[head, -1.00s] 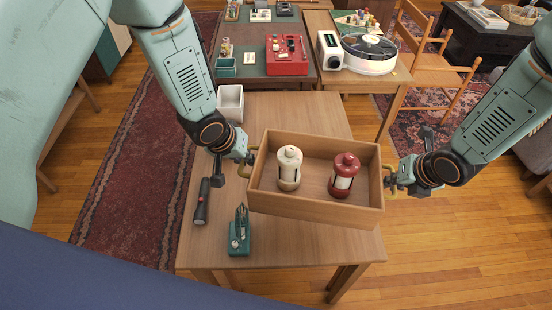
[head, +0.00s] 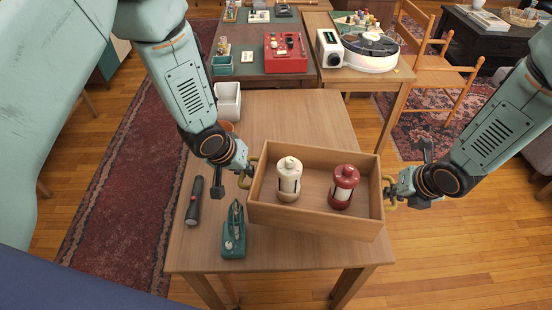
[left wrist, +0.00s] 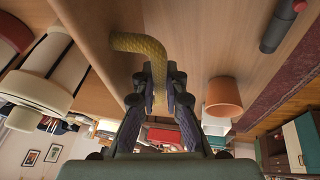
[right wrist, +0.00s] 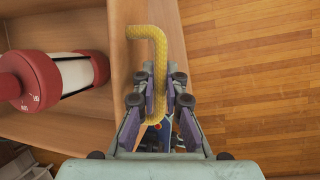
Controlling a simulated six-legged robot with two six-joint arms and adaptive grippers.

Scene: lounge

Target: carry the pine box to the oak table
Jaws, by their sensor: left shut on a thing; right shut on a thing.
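The pine box (head: 315,218) is an open wooden tray with a yellow handle at each end. It holds a cream lantern-like jar (head: 289,180) and a dark red one (head: 343,187), both upright. My left gripper (head: 248,172) is shut on the left handle (left wrist: 142,45). My right gripper (head: 392,190) is shut on the right handle (right wrist: 150,32). The box is over the right part of a light wooden table (head: 290,115), its right end past the edge. I take this for the oak table. The gap under the box is hard to judge.
A chair (head: 440,75) stands right.

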